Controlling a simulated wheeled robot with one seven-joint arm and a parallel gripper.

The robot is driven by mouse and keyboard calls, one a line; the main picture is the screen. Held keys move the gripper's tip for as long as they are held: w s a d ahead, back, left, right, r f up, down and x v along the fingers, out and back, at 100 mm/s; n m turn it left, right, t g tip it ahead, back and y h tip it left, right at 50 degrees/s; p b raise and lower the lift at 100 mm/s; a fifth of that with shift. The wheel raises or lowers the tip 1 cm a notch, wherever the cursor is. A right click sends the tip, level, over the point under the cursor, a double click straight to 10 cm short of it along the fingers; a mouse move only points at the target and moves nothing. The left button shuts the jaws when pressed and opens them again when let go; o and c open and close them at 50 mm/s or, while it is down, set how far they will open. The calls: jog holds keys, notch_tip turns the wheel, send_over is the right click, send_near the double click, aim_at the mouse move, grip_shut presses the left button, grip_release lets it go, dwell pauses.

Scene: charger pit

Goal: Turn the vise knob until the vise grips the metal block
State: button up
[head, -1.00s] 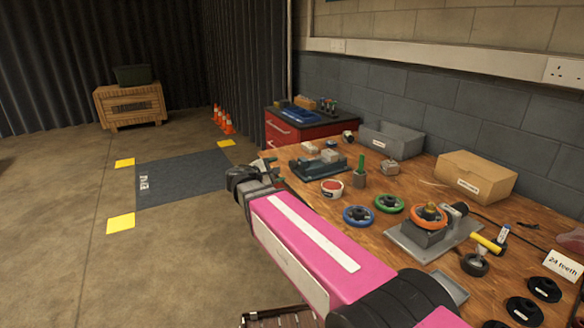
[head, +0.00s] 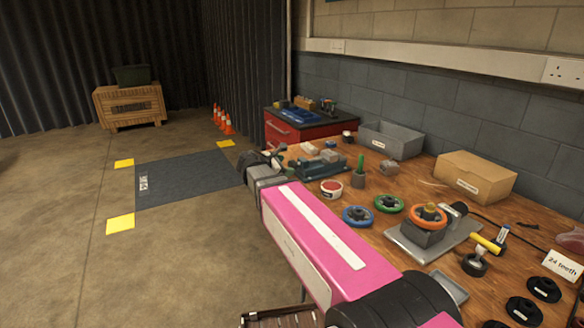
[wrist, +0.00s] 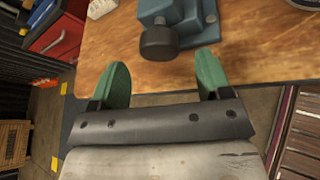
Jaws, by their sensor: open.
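The blue-grey vise (head: 318,166) lies near the left edge of the wooden bench, with a light metal block (head: 331,156) at its jaws. Whether the jaws touch the block cannot be told. In the wrist view the vise body (wrist: 190,22) is at the top, and its dark round knob (wrist: 158,42) points toward me. My gripper (wrist: 163,80) is open and empty, its two green fingers spread. The knob lies ahead of the gap between them, seemingly apart from both. In the head view my gripper (head: 276,158) is just left of the vise, its fingers partly hidden.
A red cabinet (head: 283,136) stands behind. Floor to the left is open.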

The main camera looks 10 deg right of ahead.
aim_at(290, 166)
jog(key=shift+x, duration=2.35)
jog(key=c, duration=0.9)
